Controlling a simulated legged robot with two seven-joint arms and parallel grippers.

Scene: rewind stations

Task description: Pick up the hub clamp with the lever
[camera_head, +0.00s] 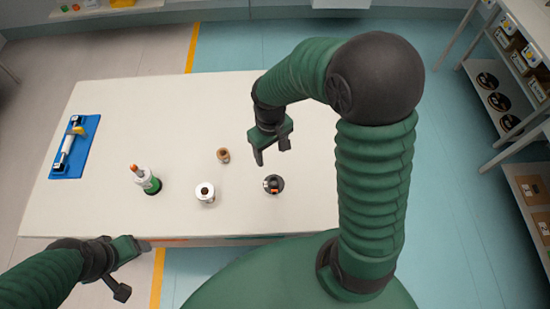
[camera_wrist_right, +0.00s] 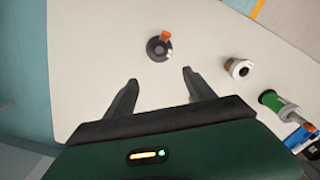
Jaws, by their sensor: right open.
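The hub clamp (camera_head: 278,187) is a dark round disc with a small raised lever. It lies on the white table near the front edge. In the right wrist view the hub clamp (camera_wrist_right: 154,52) shows an orange-tipped lever and sits beyond my fingertips, roughly centred between them. My right gripper (camera_head: 271,152) is open and empty above the table, apart from the clamp. It also shows in the right wrist view (camera_wrist_right: 160,77). My left gripper (camera_head: 134,268) is open and empty by the table's front left edge.
A blue tray (camera_head: 83,152) lies at far left. The table's right side looks clear.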

